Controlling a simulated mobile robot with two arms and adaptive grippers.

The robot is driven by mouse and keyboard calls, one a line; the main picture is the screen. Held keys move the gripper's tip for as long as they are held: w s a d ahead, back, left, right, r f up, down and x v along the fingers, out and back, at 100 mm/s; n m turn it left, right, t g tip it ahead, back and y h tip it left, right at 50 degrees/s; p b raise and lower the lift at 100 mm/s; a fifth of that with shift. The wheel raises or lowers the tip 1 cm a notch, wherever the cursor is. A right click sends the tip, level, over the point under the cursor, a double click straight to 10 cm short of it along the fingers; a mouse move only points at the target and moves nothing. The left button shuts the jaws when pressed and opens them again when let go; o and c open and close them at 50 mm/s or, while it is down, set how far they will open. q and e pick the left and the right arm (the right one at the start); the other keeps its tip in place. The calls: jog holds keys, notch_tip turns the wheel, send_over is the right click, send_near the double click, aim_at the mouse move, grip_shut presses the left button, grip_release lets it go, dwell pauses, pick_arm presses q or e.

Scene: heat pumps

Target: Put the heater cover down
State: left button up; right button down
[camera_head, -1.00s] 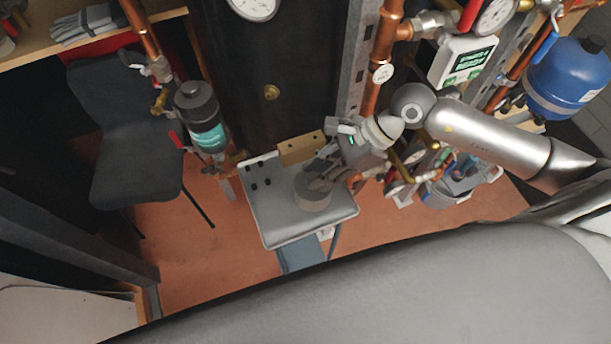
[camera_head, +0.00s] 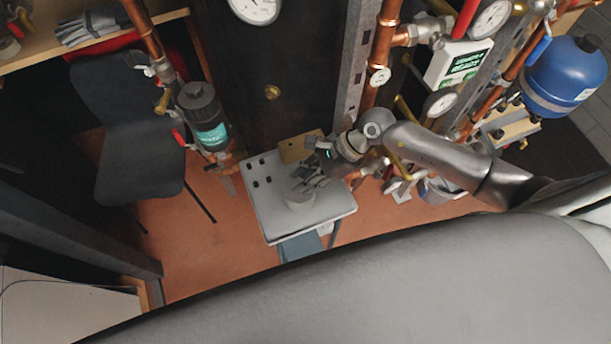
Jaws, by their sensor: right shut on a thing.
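The heater cover (camera_head: 299,200) is a short round pale grey piece over the small grey table (camera_head: 277,228), near the middle of its top. My right gripper (camera_head: 308,186) reaches in from the right and is shut on the cover's upper side. The gripper partly hides the cover. I cannot tell whether the cover's underside touches the tabletop. My left gripper is not in view.
Several small black pieces (camera_head: 258,171) lie on the table's left part. A tan block (camera_head: 298,149) is at its back edge. Copper pipes (camera_head: 386,40) and a gauge (camera_head: 440,103) stand near my right arm. A dark chair (camera_head: 137,150) is left.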

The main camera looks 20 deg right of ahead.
jog(key=c, duration=1.1)
grip_release()
jog(key=shift+c, duration=0.2)
jog(key=shift+r, duration=0.1)
jog(key=shift+d+r, duration=0.15)
jog(key=shift+d, duration=0.1)
jog(key=b+v, duration=0.2)
jog(key=v, duration=0.9)
jog(key=shift+r, duration=0.2)
